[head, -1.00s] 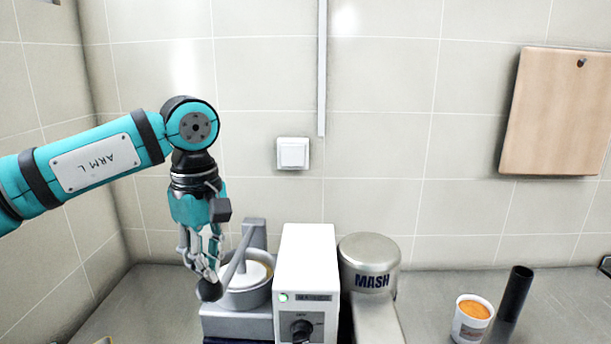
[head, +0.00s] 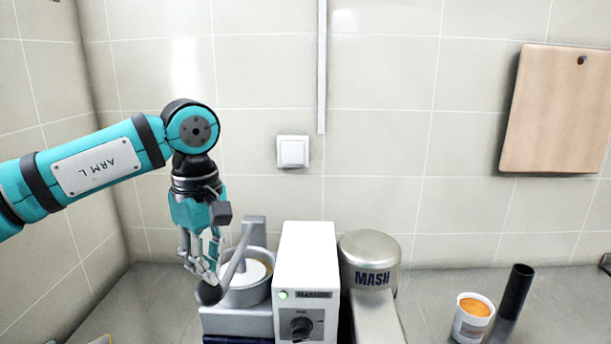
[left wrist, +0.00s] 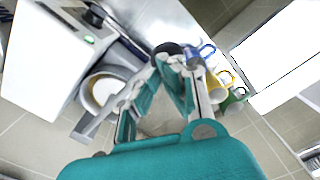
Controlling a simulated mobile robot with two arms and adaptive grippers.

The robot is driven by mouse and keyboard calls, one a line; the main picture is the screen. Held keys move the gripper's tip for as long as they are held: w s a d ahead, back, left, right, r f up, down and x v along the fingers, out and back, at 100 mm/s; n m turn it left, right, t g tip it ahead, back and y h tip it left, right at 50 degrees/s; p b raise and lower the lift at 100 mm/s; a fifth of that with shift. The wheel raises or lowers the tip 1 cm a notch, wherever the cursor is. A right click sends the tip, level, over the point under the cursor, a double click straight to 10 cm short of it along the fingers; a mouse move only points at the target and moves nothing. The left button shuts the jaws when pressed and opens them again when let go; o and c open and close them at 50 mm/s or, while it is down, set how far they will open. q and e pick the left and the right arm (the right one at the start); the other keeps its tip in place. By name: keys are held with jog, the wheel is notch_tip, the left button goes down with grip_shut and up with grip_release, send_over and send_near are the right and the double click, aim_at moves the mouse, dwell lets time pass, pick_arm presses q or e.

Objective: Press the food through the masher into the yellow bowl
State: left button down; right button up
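The masher (head: 305,268) is a white box with a dial and a lit green lamp. On its left is a grey pot (head: 255,291) with a round white plate (head: 250,272) inside. A grey lever (head: 235,262) slants over the pot down to a black knob (head: 209,294). My left gripper (head: 211,281) points down at this knob, its fingers drawn together. In the left wrist view the fingertips (left wrist: 178,60) meet close to the black knob (left wrist: 166,48); the exact contact is unclear. I cannot make out the yellow bowl. My right gripper is out of view.
A silver cylinder marked MASH (head: 370,262) stands right of the box. A cup of orange food (head: 472,316) and a black tube (head: 514,298) stand farther right. Coloured mugs, one yellow (left wrist: 216,88), show in the left wrist view. A cutting board (head: 555,110) hangs on the wall.

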pick_arm(q)
jog(key=shift+f+b, duration=1.25)
jog(key=shift+f, duration=0.9)
dwell(5.7)
